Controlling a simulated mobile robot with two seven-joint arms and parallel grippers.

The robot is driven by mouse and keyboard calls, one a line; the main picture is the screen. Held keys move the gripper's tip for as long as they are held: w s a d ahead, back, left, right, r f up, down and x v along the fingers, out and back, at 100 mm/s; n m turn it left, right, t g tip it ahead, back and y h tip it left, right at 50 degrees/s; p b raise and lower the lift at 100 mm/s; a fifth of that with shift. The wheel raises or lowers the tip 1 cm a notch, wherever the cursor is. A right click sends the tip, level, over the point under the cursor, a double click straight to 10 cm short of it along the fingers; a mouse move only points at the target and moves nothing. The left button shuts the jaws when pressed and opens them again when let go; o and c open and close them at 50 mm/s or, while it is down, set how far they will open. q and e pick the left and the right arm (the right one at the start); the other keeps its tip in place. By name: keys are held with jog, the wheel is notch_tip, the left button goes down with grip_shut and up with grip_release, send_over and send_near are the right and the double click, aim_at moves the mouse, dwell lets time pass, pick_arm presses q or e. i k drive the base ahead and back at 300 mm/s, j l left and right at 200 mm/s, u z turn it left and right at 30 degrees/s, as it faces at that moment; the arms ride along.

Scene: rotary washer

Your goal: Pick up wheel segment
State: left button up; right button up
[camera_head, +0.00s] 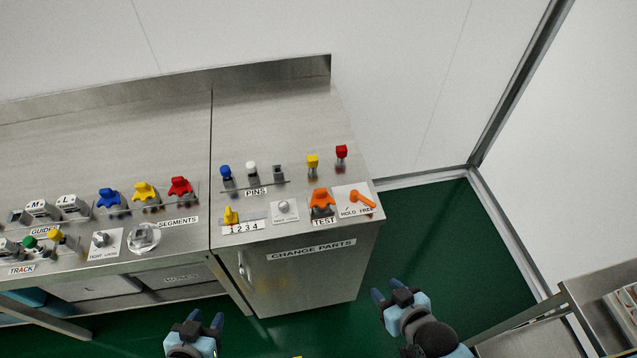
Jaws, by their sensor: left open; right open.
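Three wheel segments stand in a row on the steel bench behind the SEGMENTS label: a blue segment (108,197), a yellow segment (144,191) and a red segment (180,187). A similar orange piece (321,199) stands behind the TEST label. My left gripper (206,320) is open and empty at the bottom edge, in front of the bench and below the red segment in the picture. My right gripper (386,289) is open and empty, in front of the bench's right end. Neither gripper touches any segment.
The steel bench (270,120) has a clear back half. Guide and track parts (40,209) sit at the left. A metal cart (590,300) stands at lower right. Green floor is open between.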

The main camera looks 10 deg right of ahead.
aim_at(320, 198)
jog(key=u, duration=1.1)
jog(key=k+l+z, duration=0.1)
jog(key=z, duration=0.25)
jog(key=l+z, duration=0.2)
jog(key=z, duration=0.15)
jog(key=k+l+z, duration=0.1)
jog(key=z, duration=0.25)
jog(key=l, duration=0.1)
